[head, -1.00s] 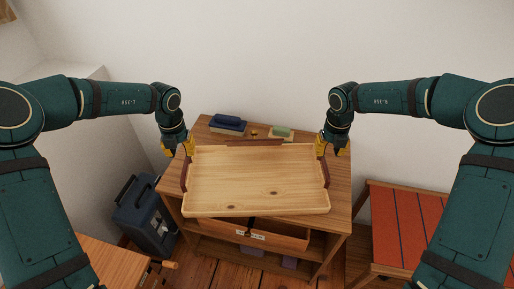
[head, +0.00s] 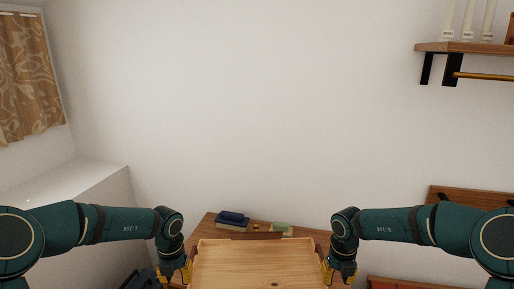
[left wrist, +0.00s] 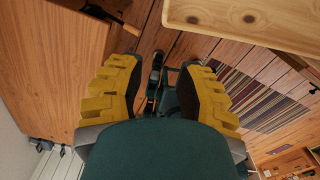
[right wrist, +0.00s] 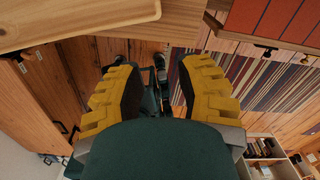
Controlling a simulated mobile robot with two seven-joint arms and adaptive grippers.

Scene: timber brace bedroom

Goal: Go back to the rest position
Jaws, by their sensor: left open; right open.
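The pale wooden tray (head: 255,265) rests on the brown wooden cabinet (head: 208,230), its near part cut off by the bottom edge of the head view. My left gripper (head: 177,274) is at the tray's left side, and my right gripper (head: 338,275) is at its right side. In the left wrist view the yellow fingers (left wrist: 159,90) are apart with nothing between them, and the tray (left wrist: 250,20) is at the upper right. In the right wrist view the fingers (right wrist: 159,90) are also apart and empty, with the tray (right wrist: 80,18) at the upper left.
A wall shelf (head: 470,47) is at the upper right. A white ledge (head: 70,190) is at the left. The wall space above my arms is clear.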

